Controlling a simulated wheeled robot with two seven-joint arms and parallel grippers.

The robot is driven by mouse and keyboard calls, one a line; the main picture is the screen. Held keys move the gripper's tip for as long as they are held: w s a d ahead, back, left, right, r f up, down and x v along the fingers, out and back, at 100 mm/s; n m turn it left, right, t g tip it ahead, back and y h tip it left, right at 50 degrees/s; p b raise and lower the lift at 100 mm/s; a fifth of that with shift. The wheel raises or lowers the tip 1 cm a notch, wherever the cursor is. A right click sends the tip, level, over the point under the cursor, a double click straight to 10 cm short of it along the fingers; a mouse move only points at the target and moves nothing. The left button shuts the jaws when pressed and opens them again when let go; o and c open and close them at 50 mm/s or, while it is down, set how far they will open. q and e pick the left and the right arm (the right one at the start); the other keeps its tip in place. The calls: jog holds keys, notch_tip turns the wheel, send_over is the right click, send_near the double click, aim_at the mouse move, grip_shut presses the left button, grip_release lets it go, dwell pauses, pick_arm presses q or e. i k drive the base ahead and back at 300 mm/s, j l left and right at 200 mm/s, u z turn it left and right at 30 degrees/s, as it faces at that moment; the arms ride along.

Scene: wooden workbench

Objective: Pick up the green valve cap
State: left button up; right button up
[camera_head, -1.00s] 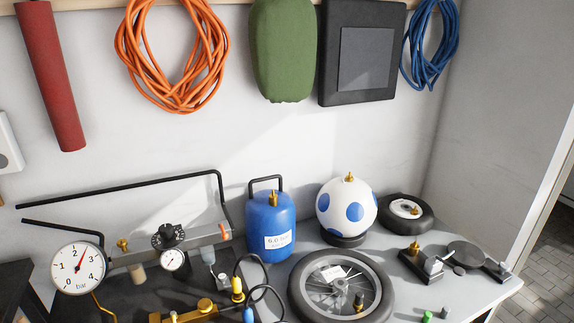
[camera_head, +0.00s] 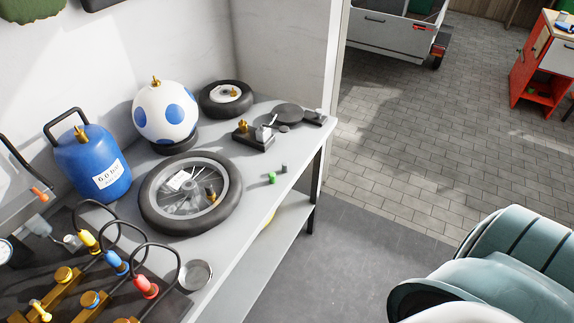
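The green valve cap (camera_head: 272,178) is a small green cylinder lying on the grey bench top, to the right of the spoked wheel (camera_head: 191,194) and close to the bench's front edge. A small dark grey cap (camera_head: 284,169) stands just beside it. Neither of my grippers shows in the head view. A rounded teal and white body at the lower right appears to be part of me. Nothing covers the green cap.
A blue tank (camera_head: 92,165), a white ball with blue spots (camera_head: 166,113) and a small tyre (camera_head: 226,98) stand behind the wheel. Colored hose connectors (camera_head: 115,262) and a round metal dish (camera_head: 195,275) are at lower left. Open floor (camera_head: 345,255) lies right of the bench.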

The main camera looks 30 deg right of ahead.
aim_at(271, 175)
jog(key=z, duration=0.9)
